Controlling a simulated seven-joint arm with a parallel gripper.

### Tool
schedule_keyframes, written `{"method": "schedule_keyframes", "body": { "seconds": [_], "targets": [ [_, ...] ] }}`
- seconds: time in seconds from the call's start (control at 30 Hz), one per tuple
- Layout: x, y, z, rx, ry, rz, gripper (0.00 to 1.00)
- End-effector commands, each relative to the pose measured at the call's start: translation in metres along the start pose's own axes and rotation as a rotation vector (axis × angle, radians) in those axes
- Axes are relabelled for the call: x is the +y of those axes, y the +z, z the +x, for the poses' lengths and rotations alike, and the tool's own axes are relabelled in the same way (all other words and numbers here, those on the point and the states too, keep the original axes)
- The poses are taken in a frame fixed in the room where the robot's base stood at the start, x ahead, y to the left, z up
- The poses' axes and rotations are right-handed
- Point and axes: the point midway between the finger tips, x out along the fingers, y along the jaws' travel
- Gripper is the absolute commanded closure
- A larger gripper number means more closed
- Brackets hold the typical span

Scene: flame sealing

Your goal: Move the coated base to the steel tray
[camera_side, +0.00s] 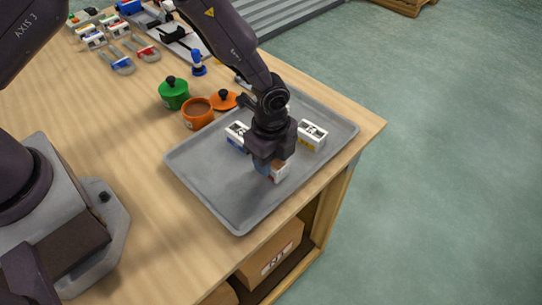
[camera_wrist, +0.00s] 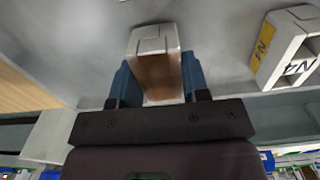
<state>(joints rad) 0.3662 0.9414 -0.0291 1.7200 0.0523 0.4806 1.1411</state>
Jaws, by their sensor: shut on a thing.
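The coated base (camera_side: 280,173) is a small white block with a brown coated face. It also shows in the wrist view (camera_wrist: 158,78), between the blue fingers. My gripper (camera_side: 268,166) is shut on it, one finger on each side, low over the grey steel tray (camera_side: 220,185). I cannot tell whether the base touches the tray. In the wrist view my gripper (camera_wrist: 155,82) hides the base's near end. A white block with a blue label (camera_side: 237,134) and a white block with a yellow label (camera_side: 313,135) stand on the tray, apart from the held base.
A green lidded pot (camera_side: 174,94), an open orange pot (camera_side: 198,114) with brown content and an orange lid (camera_side: 223,100) stand just left of the tray. Several white parts and clamps lie at the table's far left. The tray's front left is clear. The table edge lies right of the tray.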

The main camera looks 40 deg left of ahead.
Motion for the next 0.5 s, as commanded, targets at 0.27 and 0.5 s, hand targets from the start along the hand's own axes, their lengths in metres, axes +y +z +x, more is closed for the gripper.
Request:
{"method": "schedule_keyframes", "body": {
  "seconds": [0.27,0.5],
  "targets": [
    [0.0000,0.0000,0.0027,0.000,0.000,0.000,0.32],
    [0.0000,-0.0001,0.0015,0.000,0.000,0.000,0.32]
  ]
}}
